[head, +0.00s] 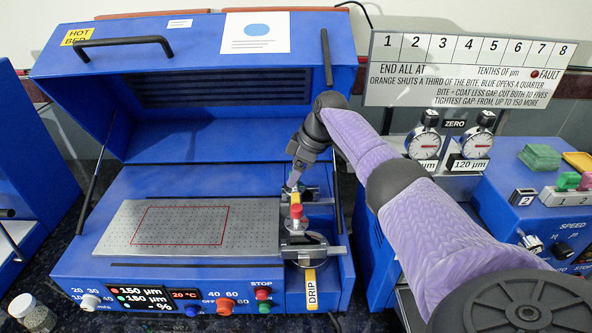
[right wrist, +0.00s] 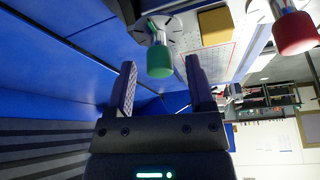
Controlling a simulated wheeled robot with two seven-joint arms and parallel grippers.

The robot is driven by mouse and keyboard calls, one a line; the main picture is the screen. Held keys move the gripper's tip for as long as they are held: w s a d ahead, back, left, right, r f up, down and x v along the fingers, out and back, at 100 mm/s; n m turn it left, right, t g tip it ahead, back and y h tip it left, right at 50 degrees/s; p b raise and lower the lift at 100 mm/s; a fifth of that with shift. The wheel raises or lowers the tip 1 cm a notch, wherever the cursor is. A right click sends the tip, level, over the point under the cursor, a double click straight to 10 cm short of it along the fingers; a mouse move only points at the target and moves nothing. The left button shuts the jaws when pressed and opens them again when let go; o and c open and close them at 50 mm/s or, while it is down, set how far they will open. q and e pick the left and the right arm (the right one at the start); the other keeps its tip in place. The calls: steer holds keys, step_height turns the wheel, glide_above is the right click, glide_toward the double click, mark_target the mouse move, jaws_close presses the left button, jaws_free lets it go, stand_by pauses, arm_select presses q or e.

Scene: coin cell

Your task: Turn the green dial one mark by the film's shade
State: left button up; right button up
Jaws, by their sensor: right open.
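The green dial (right wrist: 160,58) shows in the right wrist view as a green knob on a pale stem, just ahead of and between my fingertips. My right gripper (right wrist: 160,78) is open, its fingers apart on either side of the knob's line; I cannot tell whether they touch it. In the head view my right gripper (head: 297,172) reaches down at the back of the coater's applicator and mostly hides the green dial. A red dial (head: 296,211) stands nearer the front; it also shows in the right wrist view (right wrist: 293,32). No film shade is discernible on the perforated plate (head: 120,235).
The blue coater's lid (head: 200,120) stands open behind the plate. A sign (head: 465,70) with rules stands at the right, above two gauges (head: 480,145). A jar (head: 32,312) is front left.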

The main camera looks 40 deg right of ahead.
steer(key=p+v, duration=0.2)
steer(key=v, duration=0.7)
steer(key=shift+s+d+r, duration=0.15)
steer(key=shift+r, duration=0.2)
